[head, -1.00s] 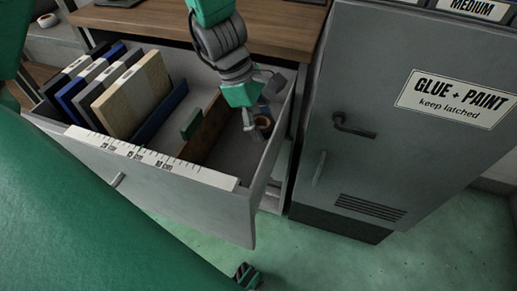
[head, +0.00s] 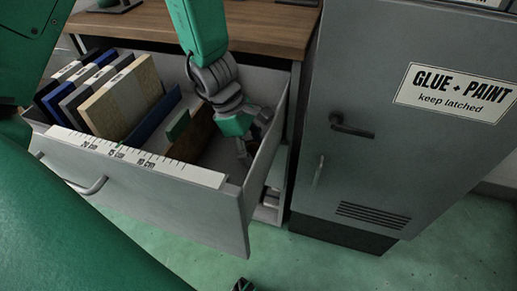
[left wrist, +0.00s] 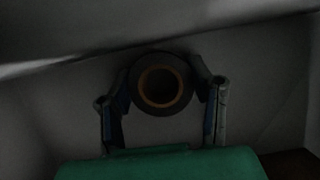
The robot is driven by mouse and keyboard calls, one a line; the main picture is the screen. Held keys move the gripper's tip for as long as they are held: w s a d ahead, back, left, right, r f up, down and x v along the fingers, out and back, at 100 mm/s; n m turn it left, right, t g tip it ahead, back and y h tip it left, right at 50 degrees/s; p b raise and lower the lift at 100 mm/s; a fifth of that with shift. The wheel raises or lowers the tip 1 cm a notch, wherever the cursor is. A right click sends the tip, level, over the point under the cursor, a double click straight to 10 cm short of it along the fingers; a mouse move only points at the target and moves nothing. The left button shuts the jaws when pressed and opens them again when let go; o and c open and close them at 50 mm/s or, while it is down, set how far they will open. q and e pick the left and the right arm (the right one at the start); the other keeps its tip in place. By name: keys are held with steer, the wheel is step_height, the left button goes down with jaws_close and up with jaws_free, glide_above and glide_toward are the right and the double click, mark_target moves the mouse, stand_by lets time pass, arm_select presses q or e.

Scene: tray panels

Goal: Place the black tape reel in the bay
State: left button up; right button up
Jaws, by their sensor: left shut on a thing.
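The black tape reel (left wrist: 160,59), a dark ring with an orange-brown core, is between the two fingers of my left gripper (left wrist: 161,92) in the left wrist view. The fingers are shut on it from both sides. In the head view my left gripper (head: 251,143) is low inside the right end of the open drawer. The reel cannot be made out there, behind the gripper. The bay (head: 219,156) at that end lies between a brown divider (head: 198,136) and the drawer's right wall.
The open grey drawer (head: 150,195) has a ruler strip (head: 140,157) along its front edge. Several upright panels (head: 122,100) fill its left part. A wooden worktop (head: 262,30) is behind, and a grey glue and paint cabinet (head: 375,170) stands to the right.

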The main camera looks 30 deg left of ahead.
arm_select(q)
steer(key=o, duration=1.4)
steer(key=shift+a+f, duration=0.2)
steer(key=shift+a, duration=0.4)
steer(key=shift+o, duration=0.2)
steer(key=shift+a+f, duration=0.1)
steer(key=shift+a, duration=0.55)
steer(key=shift+d, duration=0.95)
steer(key=shift+a+r+p, duration=0.3)
steer(key=shift+r, duration=0.15)
steer(key=v, duration=0.1)
steer(key=p+v, duration=0.1)
steer(key=v, duration=0.1)
steer(key=p+v, duration=0.1)
steer(key=v, duration=0.1)
steer(key=shift+w+a, duration=0.1)
steer(key=shift+a, duration=0.15)
steer(key=p+v, duration=0.3)
steer(key=v, duration=0.3)
steer(key=shift+r, duration=0.3)
arm_select(e)
step_height(320, 180, up, 6)
steer(key=a, duration=0.1)
steer(key=shift+a, duration=0.25)
arm_select(q)
steer(key=shift+a, duration=0.15)
arm_select(e)
steer(key=shift+r, duration=0.1)
